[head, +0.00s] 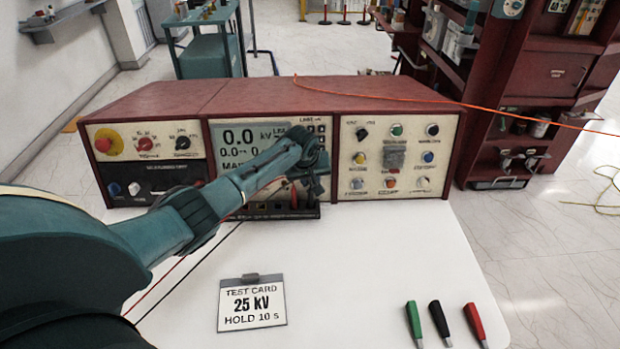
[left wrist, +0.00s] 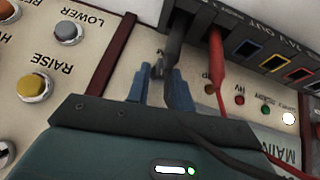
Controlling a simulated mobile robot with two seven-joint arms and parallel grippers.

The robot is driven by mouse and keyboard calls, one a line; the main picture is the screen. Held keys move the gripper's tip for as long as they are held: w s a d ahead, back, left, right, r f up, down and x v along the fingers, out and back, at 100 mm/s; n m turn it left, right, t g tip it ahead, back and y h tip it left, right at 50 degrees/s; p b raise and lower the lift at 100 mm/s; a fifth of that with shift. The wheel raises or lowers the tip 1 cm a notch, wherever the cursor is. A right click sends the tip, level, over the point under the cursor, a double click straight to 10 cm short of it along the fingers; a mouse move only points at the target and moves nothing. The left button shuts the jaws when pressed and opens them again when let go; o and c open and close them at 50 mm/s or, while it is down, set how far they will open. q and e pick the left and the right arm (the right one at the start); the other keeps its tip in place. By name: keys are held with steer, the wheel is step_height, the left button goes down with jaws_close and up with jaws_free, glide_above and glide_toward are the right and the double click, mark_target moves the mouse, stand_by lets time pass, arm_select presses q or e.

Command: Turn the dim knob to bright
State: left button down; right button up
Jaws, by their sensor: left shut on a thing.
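My left arm reaches from the left across the table to the middle panel of the red console (head: 240,90). Its gripper (head: 312,190) is at the lower right of the display (head: 248,132). In the left wrist view, the blue fingers of the left gripper (left wrist: 160,88) are shut on a small grey knob (left wrist: 158,66) on the cream panel. This appears to be the dim knob; its label cannot be read and its setting cannot be told. In the head view the arm and gripper hide it. My right gripper is not in view.
Black and red leads (left wrist: 217,60) hang close to the gripper from the socket strip (left wrist: 265,50). A yellow raise button (left wrist: 34,86) and grey lower button (left wrist: 68,32) are nearby. A test card (head: 252,302) and several screwdrivers (head: 437,320) lie on the white table (head: 370,270).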

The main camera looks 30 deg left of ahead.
arm_select(q)
steer(key=shift+w+d+f+m+g+y, duration=0.1)
steer(key=shift+d+m+g+y, duration=0.1)
steer(key=shift+m+g+y, duration=0.3)
steer(key=shift+w+d+m+g+y, duration=0.1)
steer(key=shift+d+m+g+y, duration=0.1)
steer(key=shift+y, duration=0.5)
steer(key=shift+w+d+m+g+y+b, duration=0.15)
steer(key=shift+m+g+y+b, duration=0.4)
steer(key=shift+y+b, duration=0.65)
steer(key=c, duration=1.5)
jaws_free()
steer(key=shift+o, duration=0.2)
steer(key=p+v, duration=0.1)
steer(key=v, duration=1.2)
steer(key=shift+p, duration=0.3)
